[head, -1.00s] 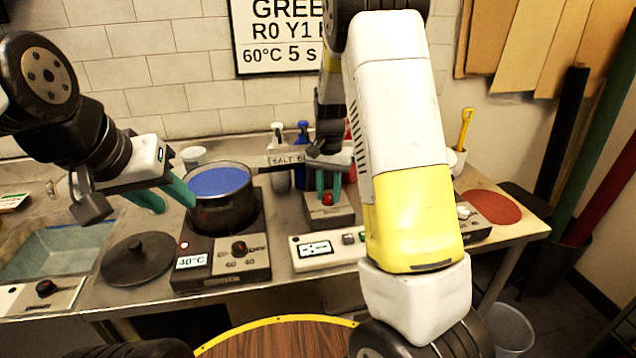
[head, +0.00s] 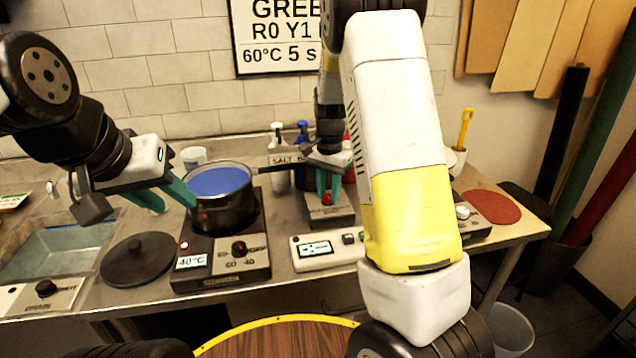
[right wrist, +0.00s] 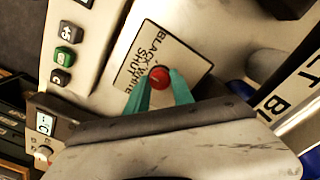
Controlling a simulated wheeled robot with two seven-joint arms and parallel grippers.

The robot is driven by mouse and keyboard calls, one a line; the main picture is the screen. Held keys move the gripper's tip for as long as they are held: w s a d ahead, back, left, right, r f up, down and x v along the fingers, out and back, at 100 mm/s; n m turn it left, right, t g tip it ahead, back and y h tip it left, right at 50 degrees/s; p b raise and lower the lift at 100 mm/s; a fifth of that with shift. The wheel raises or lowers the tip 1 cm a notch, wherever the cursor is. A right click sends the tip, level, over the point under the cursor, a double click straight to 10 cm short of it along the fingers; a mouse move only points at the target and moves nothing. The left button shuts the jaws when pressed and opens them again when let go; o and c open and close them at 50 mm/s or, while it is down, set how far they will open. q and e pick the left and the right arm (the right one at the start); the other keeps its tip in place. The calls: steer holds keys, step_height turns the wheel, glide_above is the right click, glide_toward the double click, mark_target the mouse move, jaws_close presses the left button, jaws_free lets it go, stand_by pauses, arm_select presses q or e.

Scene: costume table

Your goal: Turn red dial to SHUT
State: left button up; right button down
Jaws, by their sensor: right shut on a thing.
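The red dial (head: 327,199) is a small round knob on a grey box (head: 343,215) at the back middle of the table. In the right wrist view, the red dial (right wrist: 160,78) sits on a white label plate (right wrist: 183,57) reading BLACK, WHITE and SHUT. My right gripper (head: 328,192) reaches down from above, its teal fingers shut on the dial's sides; it also shows in the right wrist view (right wrist: 160,88). Which word the dial points to, I cannot tell. My left gripper (head: 176,206) is open and empty, beside the pot's left side.
A pot (head: 222,212) of blue liquid stands on a hotplate (head: 222,268) reading 40°C. A black lid (head: 137,260) lies left of it. Bottles (head: 279,140) stand behind the dial box. A white control box (head: 330,252) is in front. A red disc (head: 490,207) lies right.

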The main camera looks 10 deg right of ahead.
mark_target(328, 196)
steer(key=c, duration=1.1)
jaws_free()
steer(key=shift+r, duration=3.9)
steer(key=shift+r, duration=0.1)
steer(key=s+a+r+n+t+y, duration=0.1)
steer(key=s+r+n+t, duration=0.2)
steer(key=s, duration=0.9)
steer(key=s+a+r+n+t+y, duration=0.1)
steer(key=s+r+n+t, duration=0.2)
steer(key=s, duration=1)
step_height(328, 196, up, 5)
steer(key=n, duration=0.3)
steer(key=shift+r, duration=0.2)
